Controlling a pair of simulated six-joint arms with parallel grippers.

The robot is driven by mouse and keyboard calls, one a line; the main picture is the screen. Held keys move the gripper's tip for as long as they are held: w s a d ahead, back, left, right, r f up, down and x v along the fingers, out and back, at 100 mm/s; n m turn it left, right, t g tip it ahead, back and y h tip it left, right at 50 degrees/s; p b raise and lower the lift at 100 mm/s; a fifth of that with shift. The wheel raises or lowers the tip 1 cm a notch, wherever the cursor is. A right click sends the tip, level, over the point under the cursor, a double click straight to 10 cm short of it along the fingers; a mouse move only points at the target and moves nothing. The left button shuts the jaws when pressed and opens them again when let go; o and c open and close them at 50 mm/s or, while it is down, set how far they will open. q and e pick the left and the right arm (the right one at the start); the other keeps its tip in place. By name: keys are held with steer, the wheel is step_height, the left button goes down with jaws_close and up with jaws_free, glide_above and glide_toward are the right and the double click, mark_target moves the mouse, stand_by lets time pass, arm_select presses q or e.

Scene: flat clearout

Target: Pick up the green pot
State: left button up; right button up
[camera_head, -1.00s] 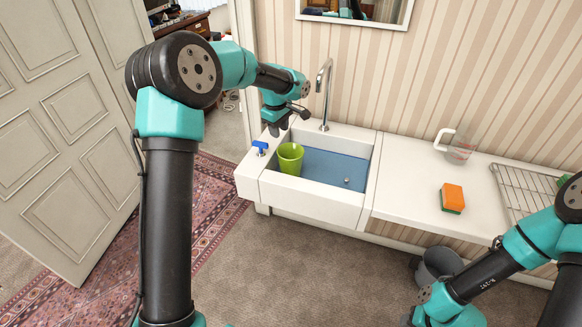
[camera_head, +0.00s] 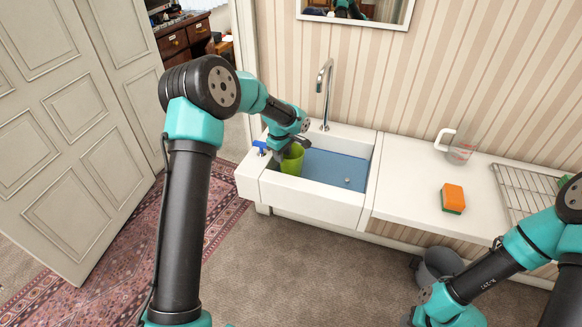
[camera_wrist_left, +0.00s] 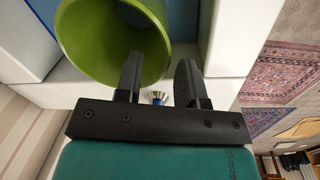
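The green pot (camera_head: 292,163) stands in the left part of the white sink (camera_head: 318,202), its upper part partly covered by my left gripper. In the left wrist view, the pot (camera_wrist_left: 85,45) shows its wide open mouth. My left gripper (camera_head: 282,152) is at the pot's rim. The left wrist view shows my left gripper (camera_wrist_left: 160,80) open, with one finger over the pot's mouth and the other outside the wall. The rim lies between the fingers, with a gap to the outer finger.
The chrome tap (camera_head: 326,92) rises behind the sink. A blue item (camera_head: 260,146) sits on the sink's left edge. An orange sponge (camera_head: 453,197), a clear jug (camera_head: 460,150) and a wire rack (camera_head: 528,190) are on the counter (camera_head: 412,178). A grey bucket (camera_head: 438,266) stands below.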

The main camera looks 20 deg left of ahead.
mark_target(284, 169)
arm_select(q)
steer(key=shift+w+d+f, duration=0.1)
steer(key=shift+w+f, duration=0.05)
steer(key=shift+f, duration=2.4)
steer(key=shift+c, duration=0.4)
jaws_close()
